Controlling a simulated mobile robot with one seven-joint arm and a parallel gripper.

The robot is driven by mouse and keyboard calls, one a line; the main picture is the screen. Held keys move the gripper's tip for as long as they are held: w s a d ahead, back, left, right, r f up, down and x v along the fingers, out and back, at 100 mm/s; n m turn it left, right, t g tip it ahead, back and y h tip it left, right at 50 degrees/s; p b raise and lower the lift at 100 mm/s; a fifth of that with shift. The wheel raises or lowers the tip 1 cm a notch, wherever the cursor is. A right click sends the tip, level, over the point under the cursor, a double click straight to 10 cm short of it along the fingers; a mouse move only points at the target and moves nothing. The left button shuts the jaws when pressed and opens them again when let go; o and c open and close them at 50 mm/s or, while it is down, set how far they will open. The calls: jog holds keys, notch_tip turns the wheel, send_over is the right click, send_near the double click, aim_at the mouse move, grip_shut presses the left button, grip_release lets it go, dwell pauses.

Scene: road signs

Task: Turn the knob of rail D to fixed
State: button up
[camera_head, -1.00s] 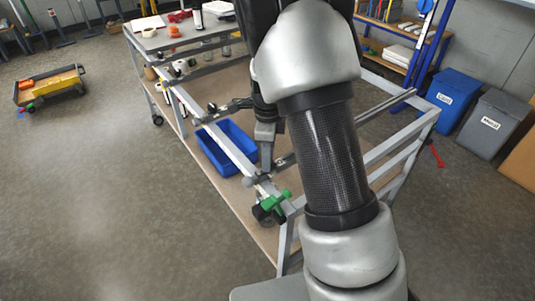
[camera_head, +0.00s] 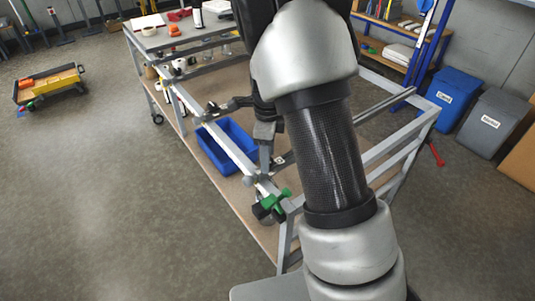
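A grey metal frame with rails (camera_head: 222,140) stands in the middle of the view. A green knob (camera_head: 272,201) sits at the near corner of the frame, with a dark round part beside it. No rail letter is readable, so I cannot tell which rail is D. My gripper (camera_head: 266,160) points down over the frame, behind my arm, a little beyond the green knob and apart from it.
A blue bin (camera_head: 226,146) rests on the frame's lower shelf. A worktop (camera_head: 170,36) with tape and small items is at the far end. A blue waste bin (camera_head: 452,97) and a grey one (camera_head: 494,122) stand at right.

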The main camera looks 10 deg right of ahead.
notch_tip(320, 180, up, 18)
jog(key=shift+f+p, duration=0.25)
jog(key=shift+p, duration=0.15)
